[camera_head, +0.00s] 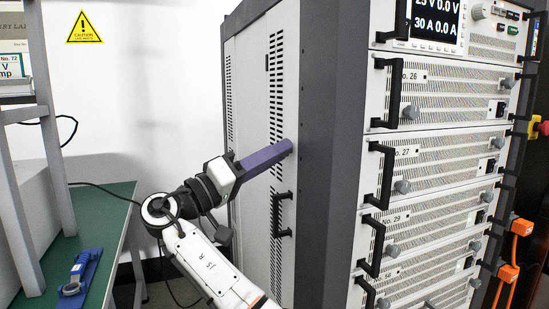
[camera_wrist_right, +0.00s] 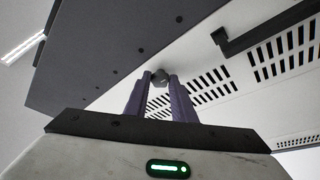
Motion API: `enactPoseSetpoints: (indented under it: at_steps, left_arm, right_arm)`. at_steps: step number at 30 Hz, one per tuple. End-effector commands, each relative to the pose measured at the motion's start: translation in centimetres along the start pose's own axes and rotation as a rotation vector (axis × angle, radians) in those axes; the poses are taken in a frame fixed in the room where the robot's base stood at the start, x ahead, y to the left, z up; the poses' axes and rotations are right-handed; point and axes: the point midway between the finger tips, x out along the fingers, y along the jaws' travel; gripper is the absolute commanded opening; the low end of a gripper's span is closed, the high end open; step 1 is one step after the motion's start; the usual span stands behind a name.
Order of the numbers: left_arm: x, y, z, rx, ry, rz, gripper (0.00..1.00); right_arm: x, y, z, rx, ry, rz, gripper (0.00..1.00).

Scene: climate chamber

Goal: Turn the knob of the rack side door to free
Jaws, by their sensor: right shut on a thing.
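The rack side door (camera_head: 257,95) is a light grey panel with vent slots. Its small dark knob (camera_wrist_right: 160,76) shows in the right wrist view between the tips of two purple fingers. In the head view the fingers hide the knob. My right gripper (camera_head: 288,148) reaches to the door near its right edge, and its fingers are shut on the knob. It also shows in the right wrist view (camera_wrist_right: 160,83). The knob's exact turn angle cannot be told. My left gripper is not in view.
A black door handle (camera_head: 281,215) sits below the gripper. The rack front on the right holds several power units (camera_head: 440,95) with black handles. A green table (camera_head: 108,205) with a blue item (camera_head: 82,270) stands at left. A yellow warning sign (camera_head: 84,28) is on the wall.

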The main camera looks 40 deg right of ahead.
Motion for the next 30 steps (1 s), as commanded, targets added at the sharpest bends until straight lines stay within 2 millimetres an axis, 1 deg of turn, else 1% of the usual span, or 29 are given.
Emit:
enactPoseSetpoints:
  at_steps: [4, 5, 6, 8, 17, 20, 23, 30]
  left_arm:
    - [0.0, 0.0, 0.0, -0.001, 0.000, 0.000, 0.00]
    - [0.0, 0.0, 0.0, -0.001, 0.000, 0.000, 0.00]
    - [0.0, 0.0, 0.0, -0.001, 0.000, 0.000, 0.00]
    - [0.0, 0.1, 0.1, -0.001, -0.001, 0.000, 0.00]
    - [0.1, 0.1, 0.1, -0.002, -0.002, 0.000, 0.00]
    - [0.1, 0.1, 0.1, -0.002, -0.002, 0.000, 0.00]
    - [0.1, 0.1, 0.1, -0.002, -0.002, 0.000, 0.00]
    - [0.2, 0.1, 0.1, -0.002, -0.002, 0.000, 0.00]
  right_arm:
    - [0.0, 0.0, 0.0, 0.002, 0.000, -0.001, 0.01]
    - [0.0, 0.0, 0.0, 0.002, 0.000, -0.001, 0.25]
    - [0.0, 0.0, 0.0, 0.001, 0.000, -0.001, 0.32]
    - [0.0, 0.0, 0.0, 0.001, 0.000, -0.001, 0.42]
    - [-0.1, 0.0, 0.0, 0.000, 0.000, -0.001, 0.42]
    - [-0.8, 0.0, -0.1, 0.000, 0.001, -0.002, 0.42]
    - [-2.3, 0.0, -0.1, -0.001, 0.003, -0.003, 0.42]
    - [-7.1, 0.0, -0.1, -0.001, 0.002, -0.003, 0.42]
